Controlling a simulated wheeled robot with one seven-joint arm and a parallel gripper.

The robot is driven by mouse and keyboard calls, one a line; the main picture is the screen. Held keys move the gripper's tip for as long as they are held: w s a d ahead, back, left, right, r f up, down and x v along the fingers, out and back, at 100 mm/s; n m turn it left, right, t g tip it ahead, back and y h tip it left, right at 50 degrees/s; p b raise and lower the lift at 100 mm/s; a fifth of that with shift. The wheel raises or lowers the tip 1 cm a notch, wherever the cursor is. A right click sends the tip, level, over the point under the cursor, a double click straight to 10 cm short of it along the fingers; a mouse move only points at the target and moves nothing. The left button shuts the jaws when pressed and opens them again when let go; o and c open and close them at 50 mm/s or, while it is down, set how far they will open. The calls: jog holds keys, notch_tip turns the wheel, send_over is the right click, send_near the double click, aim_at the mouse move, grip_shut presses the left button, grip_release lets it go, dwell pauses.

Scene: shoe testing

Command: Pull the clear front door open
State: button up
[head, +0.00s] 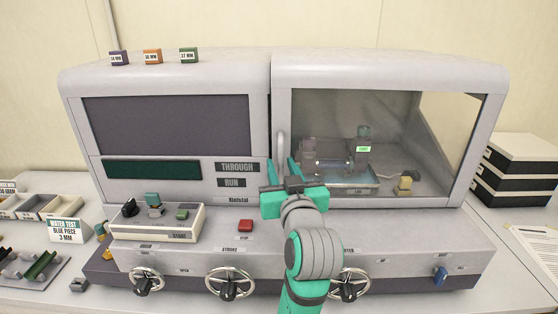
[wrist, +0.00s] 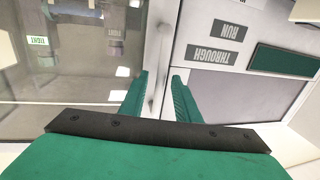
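The clear front door (head: 400,120) covers the right half of the grey machine and looks closed in its frame. Its upright pale handle (head: 281,150) runs along the door's left edge. My gripper (head: 294,168) is in front of the lower part of this handle. In the wrist view, the two green fingers of my gripper (wrist: 161,90) are apart, with the handle (wrist: 156,75) showing between and beyond their tips. I see no clear contact with the handle. The door pane (wrist: 75,60) fills the left of the wrist view.
Behind the pane are a fixture tray (head: 345,188) and a yellowish block (head: 404,186). Below stand handwheels (head: 230,284), a red button (head: 245,225) and a control box (head: 155,222). Stacked boxes (head: 515,170) stand at right. Room before the door is open.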

jog(key=shift+w+a, duration=0.15)
jog(key=shift+w, duration=0.5)
grip_shut()
jog(key=shift+s, duration=0.1)
